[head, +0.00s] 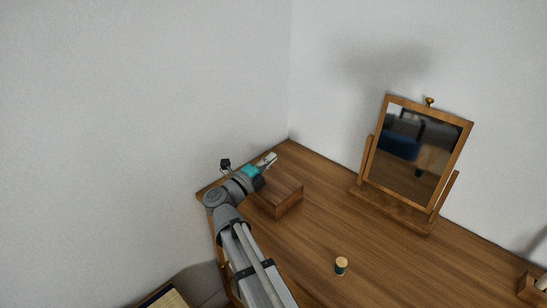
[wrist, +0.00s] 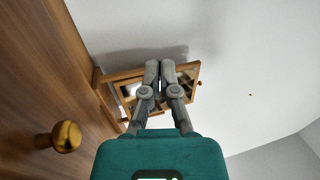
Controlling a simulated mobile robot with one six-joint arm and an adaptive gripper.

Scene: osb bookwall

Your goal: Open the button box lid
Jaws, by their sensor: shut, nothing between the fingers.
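The button box (head: 283,197) is a brown wooden block-shaped box at the left back of the wooden table. Its lid looks closed, and my arm hides part of its top. My gripper (head: 269,159) is over the box's far left side in the head view, shut and empty. In the wrist view the fingertips (wrist: 160,68) are together and point toward the mirror. A round brass knob (wrist: 67,136) stands on a wooden surface at the left of the wrist view, close to my gripper but apart from it. I cannot tell for certain whether it belongs to the lid.
A tilting mirror (head: 389,209) in a wooden frame stands at the back right of the table (head: 315,228). A small dark spool-like item (head: 341,266) with a pale top stands near the front. A wooden piece (head: 531,289) sits at the right edge. White walls close off the back and left.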

